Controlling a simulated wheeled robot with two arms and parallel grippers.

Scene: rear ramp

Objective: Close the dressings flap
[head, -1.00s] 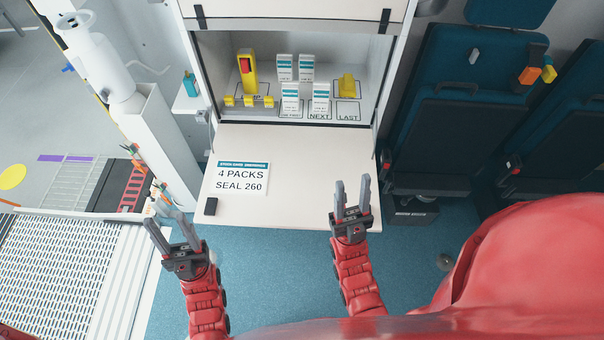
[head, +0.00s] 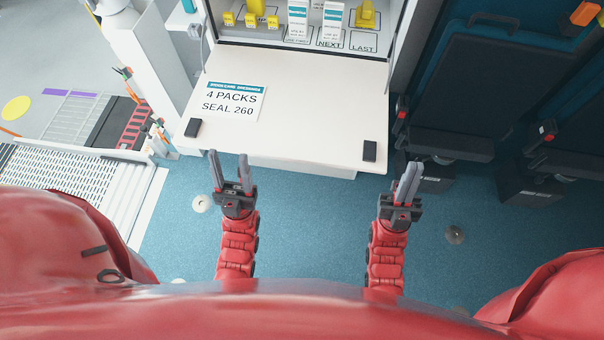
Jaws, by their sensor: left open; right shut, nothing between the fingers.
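The dressings flap (head: 305,100) is a white panel hanging open, folded down towards me below the cabinet opening. A label reading "4 PACKS SEAL 260" (head: 233,101) lies on its left part. Black catches sit near its front corners, one on the left (head: 193,127) and one on the right (head: 369,150). My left gripper (head: 229,162) is open and empty, its tips at the flap's front edge in the picture. My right gripper (head: 406,176) is shut and empty, just right of the flap's front right corner. I cannot tell whether either touches the flap.
The open cabinet shelf behind the flap holds white packs (head: 332,22) and yellow items (head: 366,14). Dark teal seats (head: 480,90) stand close on the right. A white post (head: 150,55) and grated ramp (head: 55,172) are on the left. Blue floor (head: 310,220) is clear between my arms.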

